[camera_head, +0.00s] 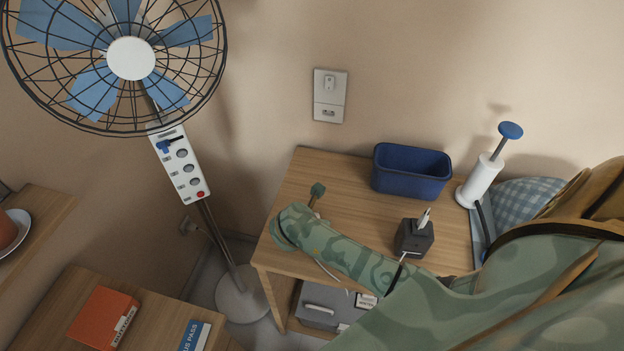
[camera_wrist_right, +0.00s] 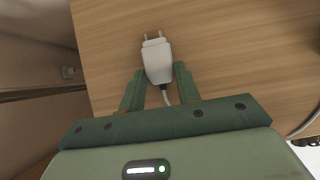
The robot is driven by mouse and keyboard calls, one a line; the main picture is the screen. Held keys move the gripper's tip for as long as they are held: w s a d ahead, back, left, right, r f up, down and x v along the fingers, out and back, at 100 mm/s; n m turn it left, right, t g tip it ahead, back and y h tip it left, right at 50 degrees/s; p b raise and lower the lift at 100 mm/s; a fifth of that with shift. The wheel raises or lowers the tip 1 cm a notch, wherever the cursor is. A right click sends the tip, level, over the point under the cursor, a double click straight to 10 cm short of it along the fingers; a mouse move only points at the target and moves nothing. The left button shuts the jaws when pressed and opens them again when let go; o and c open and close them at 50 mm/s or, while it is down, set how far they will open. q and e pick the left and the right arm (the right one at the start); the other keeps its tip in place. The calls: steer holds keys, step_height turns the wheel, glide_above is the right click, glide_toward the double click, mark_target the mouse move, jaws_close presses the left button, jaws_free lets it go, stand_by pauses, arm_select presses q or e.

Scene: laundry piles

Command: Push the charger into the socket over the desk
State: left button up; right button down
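The white charger (camera_wrist_right: 157,60) shows in the right wrist view, its two prongs pointing up in the picture and its cable running back between the fingers. My right gripper (camera_wrist_right: 160,75) has its fingers against both sides of the charger's rear end, over the wooden desk. In the head view my right arm reaches in from the right and the gripper (camera_head: 317,190) is partly visible above the desk (camera_head: 350,180); the charger cannot be made out there. The wall socket plate (camera_head: 330,95) is above the desk's back edge, apart from the gripper. My left gripper is not in view.
On the desk stand a blue bin (camera_head: 411,172), a dark cube with a white plug (camera_head: 414,237) and a white pump-like holder (camera_head: 482,180). The wall around the socket plate is clear.

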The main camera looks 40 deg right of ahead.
steer(key=shift+r+p, duration=3)
steer(key=shift+r, duration=0.55)
steer(key=shift+f, duration=0.1)
